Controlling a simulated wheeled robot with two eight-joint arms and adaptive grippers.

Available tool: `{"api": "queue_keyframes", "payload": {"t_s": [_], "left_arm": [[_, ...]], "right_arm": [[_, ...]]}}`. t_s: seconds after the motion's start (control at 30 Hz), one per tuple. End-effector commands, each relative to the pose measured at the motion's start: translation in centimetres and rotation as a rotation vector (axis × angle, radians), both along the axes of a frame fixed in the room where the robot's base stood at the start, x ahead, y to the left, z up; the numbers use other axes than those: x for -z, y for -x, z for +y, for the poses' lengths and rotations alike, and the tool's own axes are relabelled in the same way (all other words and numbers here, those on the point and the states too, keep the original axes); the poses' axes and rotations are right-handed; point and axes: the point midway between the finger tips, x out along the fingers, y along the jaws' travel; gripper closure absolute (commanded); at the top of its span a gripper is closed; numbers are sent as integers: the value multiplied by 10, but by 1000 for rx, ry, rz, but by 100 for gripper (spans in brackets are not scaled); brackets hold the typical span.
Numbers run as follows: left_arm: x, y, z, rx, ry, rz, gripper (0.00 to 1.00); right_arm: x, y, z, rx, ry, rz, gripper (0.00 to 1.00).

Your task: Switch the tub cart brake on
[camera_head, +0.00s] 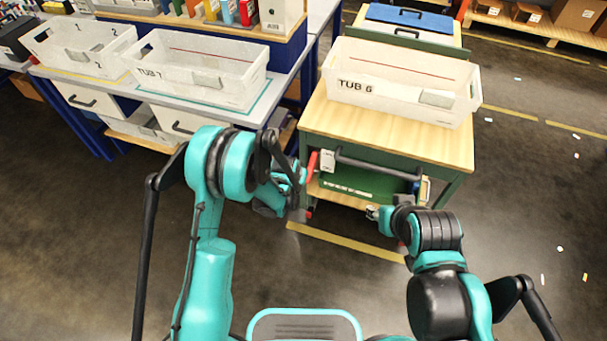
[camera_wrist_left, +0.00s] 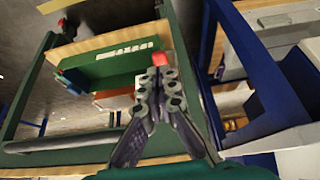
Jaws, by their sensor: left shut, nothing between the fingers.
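The tub cart (camera_head: 450,150) has a green frame and a wooden top, and it carries the white tub marked TUB 6 (camera_head: 345,100). A red lever (camera_head: 312,165), which looks like the brake, stands at the cart's front left corner. My left gripper (camera_head: 292,198) is beside that corner, just left of the lever, partly hidden by its own arm. In the left wrist view my left gripper (camera_wrist_left: 160,78) is shut and empty, with the red lever's end (camera_wrist_left: 159,58) right at its fingertips; touching or apart I cannot tell. My right gripper (camera_head: 373,212) is low before the cart's front, its fingers too small to read.
A dark push bar (camera_head: 375,168) crosses the cart's front above a green panel (camera_head: 360,186). A workbench with the white tub marked TUB 7 (camera_head: 190,75) stands at left, with a narrow gap to the cart.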

Motion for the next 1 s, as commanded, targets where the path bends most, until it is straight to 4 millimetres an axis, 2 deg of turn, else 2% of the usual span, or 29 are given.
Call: {"api": "queue_keyframes", "payload": {"t_s": [0.1,0.3,1.0], "left_arm": [[-15,19,6,0,0,0,100],[-26,35,11,0,0,0,100],[-31,38,14,-2,0,-1,100]], "right_arm": [[-10,0,0,0,0,0,60],[-14,0,0,0,0,0,60],[-15,0,0,0,0,0,60]]}}
